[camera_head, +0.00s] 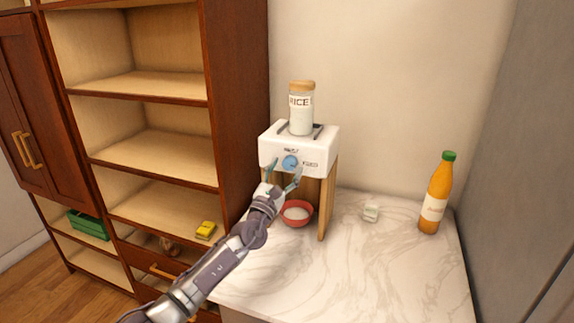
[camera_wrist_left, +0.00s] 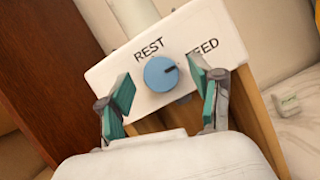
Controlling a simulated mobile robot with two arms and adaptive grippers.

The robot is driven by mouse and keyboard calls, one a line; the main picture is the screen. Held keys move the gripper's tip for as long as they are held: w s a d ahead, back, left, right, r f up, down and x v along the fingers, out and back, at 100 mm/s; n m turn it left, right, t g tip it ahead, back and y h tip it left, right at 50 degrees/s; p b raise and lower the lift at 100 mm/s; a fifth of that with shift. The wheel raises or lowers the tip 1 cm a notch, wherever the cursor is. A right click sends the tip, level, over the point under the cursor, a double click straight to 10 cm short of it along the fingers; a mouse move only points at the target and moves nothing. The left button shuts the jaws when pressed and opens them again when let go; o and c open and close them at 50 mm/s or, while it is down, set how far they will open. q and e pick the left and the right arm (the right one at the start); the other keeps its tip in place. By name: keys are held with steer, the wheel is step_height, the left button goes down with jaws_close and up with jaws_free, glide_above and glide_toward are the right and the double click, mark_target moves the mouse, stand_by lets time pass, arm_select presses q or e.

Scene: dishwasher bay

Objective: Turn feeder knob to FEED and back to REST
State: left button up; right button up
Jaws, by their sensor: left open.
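The white feeder (camera_head: 315,150) stands on wooden legs on the marble counter. Its blue round knob (camera_head: 291,162) is on the front face and also shows in the wrist view (camera_wrist_left: 158,78). There, REST is printed up-left of the knob and FEED up-right, partly hidden by a finger. The knob's dark mark points right and slightly up, towards the FEED side. My left gripper (camera_head: 283,175) is open in front of the knob. In the wrist view its teal fingertips (camera_wrist_left: 164,93) are on either side of the knob, with visible gaps. My right gripper is not in view.
A rice jar (camera_head: 301,112) stands on the feeder. A red bowl (camera_head: 298,222) with white contents sits under it. A small white object (camera_head: 371,213) and an orange bottle (camera_head: 436,197) stand to the right. A wooden shelf unit (camera_head: 236,100) borders the left.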

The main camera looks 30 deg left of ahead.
arm_select(q)
steer(key=shift+w+r, duration=0.25)
steer(key=shift+w, duration=0.35)
steer(key=c, duration=1.1)
steer(key=shift+c, duration=0.2)
